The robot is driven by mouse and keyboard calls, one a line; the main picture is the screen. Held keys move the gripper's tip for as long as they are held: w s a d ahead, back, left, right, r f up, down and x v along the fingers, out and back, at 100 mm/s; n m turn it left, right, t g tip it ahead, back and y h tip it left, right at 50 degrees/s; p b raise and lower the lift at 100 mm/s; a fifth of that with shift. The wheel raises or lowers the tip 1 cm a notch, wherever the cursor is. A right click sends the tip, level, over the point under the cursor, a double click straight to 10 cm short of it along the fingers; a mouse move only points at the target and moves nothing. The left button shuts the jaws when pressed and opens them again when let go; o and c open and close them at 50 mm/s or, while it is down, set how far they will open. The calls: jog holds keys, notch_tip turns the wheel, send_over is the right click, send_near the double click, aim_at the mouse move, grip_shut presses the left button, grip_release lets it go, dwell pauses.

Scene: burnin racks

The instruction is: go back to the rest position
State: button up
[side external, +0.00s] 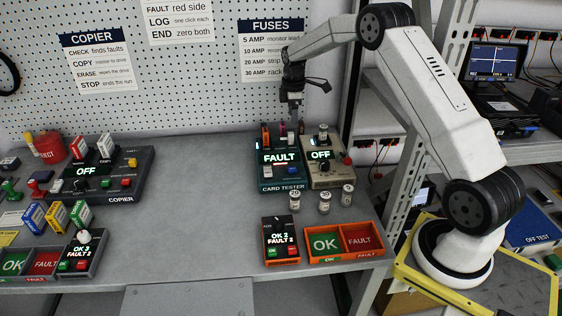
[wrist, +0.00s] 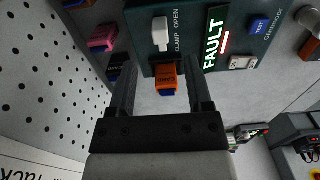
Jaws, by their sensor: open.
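My gripper (side external: 296,118) hangs over the back of the card tester (side external: 281,176) in the side view. In the wrist view my gripper (wrist: 162,92) is open, its two fingers apart on either side of an orange card (wrist: 166,78). The card sits at the tester's edge beside the white clamp switch (wrist: 160,33), which is next to the words CLAMP OPEN. I cannot tell whether the fingers touch the card; a gap shows on both sides. The tester's screen (side external: 279,157) reads FAULT.
A beige unit (side external: 325,172) reading OFF stands right of the tester, with several fuses (side external: 324,201) in front. An orange OK/FAULT tray (side external: 345,259) and a counter (side external: 281,243) are at the front. The copier (side external: 120,187) is left. A pegboard (side external: 200,60) rises behind; the middle bench is clear.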

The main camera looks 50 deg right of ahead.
jog(key=shift+a, duration=0.1)
jog(key=shift+a+r, duration=0.15)
jog(key=shift+a, duration=0.05)
jog(key=s+a+r+m+t, duration=0.1)
jog(key=s+a+m, duration=0.8)
jog(key=s+a, duration=1.4)
jog(key=shift+s+r+t, duration=0.25)
jog(key=shift+s+t, duration=0.35)
jog(key=shift+t, duration=0.2)
dwell(1.8)
